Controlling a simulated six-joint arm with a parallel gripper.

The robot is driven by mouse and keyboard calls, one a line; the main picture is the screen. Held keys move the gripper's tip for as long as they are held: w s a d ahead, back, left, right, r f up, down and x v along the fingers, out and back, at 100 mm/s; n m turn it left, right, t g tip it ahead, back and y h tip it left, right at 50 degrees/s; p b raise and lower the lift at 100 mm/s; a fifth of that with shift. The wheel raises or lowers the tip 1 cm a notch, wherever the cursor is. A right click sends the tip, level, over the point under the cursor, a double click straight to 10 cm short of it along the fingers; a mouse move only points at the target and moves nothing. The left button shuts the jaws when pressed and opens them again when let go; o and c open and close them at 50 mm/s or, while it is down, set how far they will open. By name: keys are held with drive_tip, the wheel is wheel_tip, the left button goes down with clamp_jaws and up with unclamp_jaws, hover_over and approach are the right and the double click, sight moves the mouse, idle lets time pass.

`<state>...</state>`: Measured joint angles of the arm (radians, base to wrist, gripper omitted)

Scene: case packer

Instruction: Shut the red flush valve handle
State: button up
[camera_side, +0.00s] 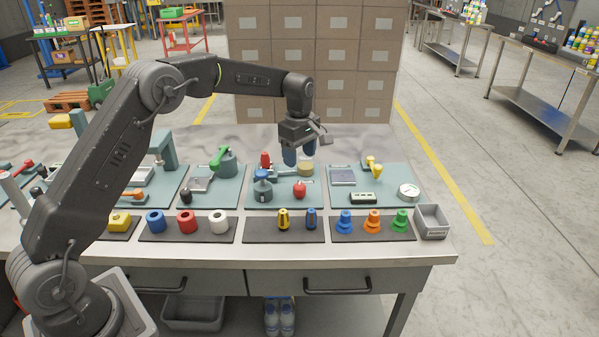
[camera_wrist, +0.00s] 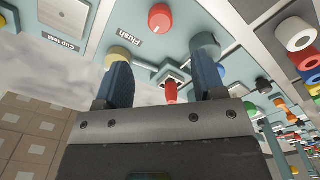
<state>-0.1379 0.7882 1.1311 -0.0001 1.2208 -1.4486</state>
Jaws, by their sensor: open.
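The red flush valve handle (camera_side: 265,160) stands upright at the back of a teal panel in the side view. In the wrist view the red handle (camera_wrist: 171,92) shows between my fingers, pointing toward the palm. My gripper (camera_side: 299,155) points down over the back of this panel, to the right of the handle in the side view. Its two blue fingers are apart and hold nothing; the wrist view shows the open gripper (camera_wrist: 163,65) too. The handle's base is partly hidden. I cannot tell whether any finger touches the handle.
On the same panel are a red dial (camera_side: 300,190), a tan cylinder (camera_side: 305,169) and a blue-topped grey part (camera_side: 262,185). A "Flush" label (camera_wrist: 130,34) lies near the red dial (camera_wrist: 160,18). Cardboard boxes (camera_side: 315,60) stack behind the bench. A grey bin (camera_side: 432,222) stands front right.

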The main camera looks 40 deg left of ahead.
drive_tip(key=shift+r, duration=1.6)
